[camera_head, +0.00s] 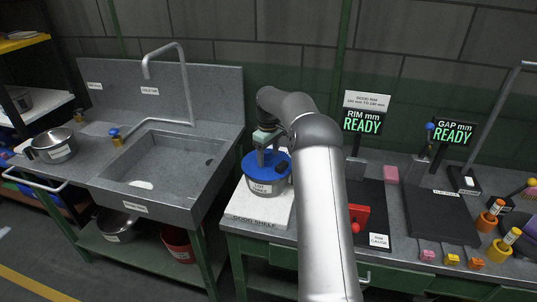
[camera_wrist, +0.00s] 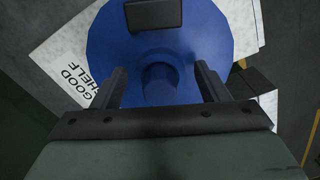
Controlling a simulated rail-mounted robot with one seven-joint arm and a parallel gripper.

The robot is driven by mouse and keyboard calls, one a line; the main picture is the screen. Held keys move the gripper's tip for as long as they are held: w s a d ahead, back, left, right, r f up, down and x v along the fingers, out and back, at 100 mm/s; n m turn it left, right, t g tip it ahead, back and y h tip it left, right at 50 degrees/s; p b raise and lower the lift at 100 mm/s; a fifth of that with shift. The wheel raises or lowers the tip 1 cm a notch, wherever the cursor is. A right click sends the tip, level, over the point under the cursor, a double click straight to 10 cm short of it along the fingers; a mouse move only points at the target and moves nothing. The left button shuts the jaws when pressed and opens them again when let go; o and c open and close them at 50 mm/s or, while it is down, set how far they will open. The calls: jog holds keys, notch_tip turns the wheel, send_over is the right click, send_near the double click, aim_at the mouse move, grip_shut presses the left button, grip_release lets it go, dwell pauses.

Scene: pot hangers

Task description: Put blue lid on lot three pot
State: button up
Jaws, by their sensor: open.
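The blue lid (camera_head: 252,166) sits on top of the metal pot (camera_head: 278,188), whose label appears to read "LOT THREE". The pot stands on the white board marked "GOOD SHELF" (camera_head: 254,221). In the wrist view the lid (camera_wrist: 195,45) looks round and covers the pot, with its blue knob (camera_wrist: 160,82) below a black block-like part (camera_wrist: 153,14). My gripper (camera_head: 265,146) is over the lid. Its fingers (camera_wrist: 161,88) are open, one on each side of the knob, with gaps showing. Whether the lid is fully seated cannot be told.
A grey sink (camera_head: 165,168) with a tall tap is to the left, with another pot (camera_head: 54,146) beyond it. Orange items line the far right.

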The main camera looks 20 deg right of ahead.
notch_tip(320, 180, up, 12)
jog(key=f, duration=0.1)
jog(key=s+a+r, duration=0.5)
jog(key=s+a, duration=0.3)
jog(key=a, duration=0.2)
jog(key=s+a+f+m, duration=0.2)
jog(key=s+a+f, duration=0.1)
jog(key=s, duration=0.8)
jog(key=s+a+f+m, duration=0.1)
jog(key=s+a+f, duration=0.2)
jog(key=s, duration=0.8)
jog(key=s+a+f+m, duration=0.2)
jog(key=s+a+f, duration=0.1)
jog(key=s, duration=0.9)
jog(key=shift+a+f+m+t, duration=0.3)
jog(key=shift+a+f+t, duration=0.1)
jog(key=shift+a, duration=0.1)
